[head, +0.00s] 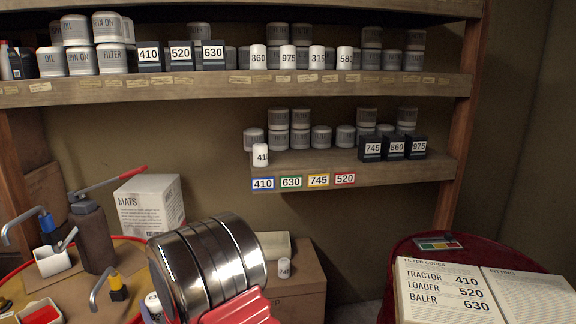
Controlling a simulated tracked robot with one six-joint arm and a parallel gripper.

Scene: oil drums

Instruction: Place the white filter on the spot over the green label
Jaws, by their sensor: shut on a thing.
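A white filter marked 63, its last digit hidden (153,301), shows at the lower left, tilted, beside the chrome part of my arm. I cannot tell whether it rests on the drum top or is held. The green label (291,182) reads 630 and is on the lower shelf's front edge, between the blue 410 and yellow 745 labels. The shelf spot above it is bare at the front. My arm's chrome and red parts fill the lower middle; my gripper's fingers do not show. Another white filter, 410 (261,156), stands above the blue label (263,184).
Grey filters and dark boxes stand on the lower shelf (440,167), behind and right of the labels. A white 745 filter (284,266) stands on a cardboard box (300,291). A red drum with an open book (480,293) is at right. A tool-covered drum is at left.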

